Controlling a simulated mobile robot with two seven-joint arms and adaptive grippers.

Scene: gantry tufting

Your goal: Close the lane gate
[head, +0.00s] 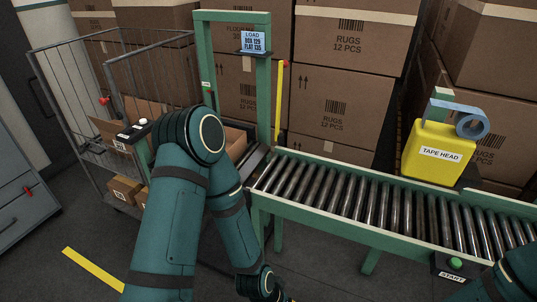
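A slim yellow bar (280,100) with a red knob at its top stands nearly upright beside the green portal frame (264,90) at the left end of the roller conveyor (370,203). It may be the lane gate; no label confirms this. My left arm rises from the bottom, bends at its elbow in front of the frame's left side, and runs down to the bottom edge. It hides part of the conveyor's left end. My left gripper is out of frame. Only a bit of my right arm shows at the bottom right corner; its gripper is out of frame.
A wire cage trolley (62,100) with boxes stands left. A yellow tape head (437,150) is at the conveyor's far side. A START box with a green button (455,263) is on the near rail. Stacked rug cartons (350,45) fill the back.

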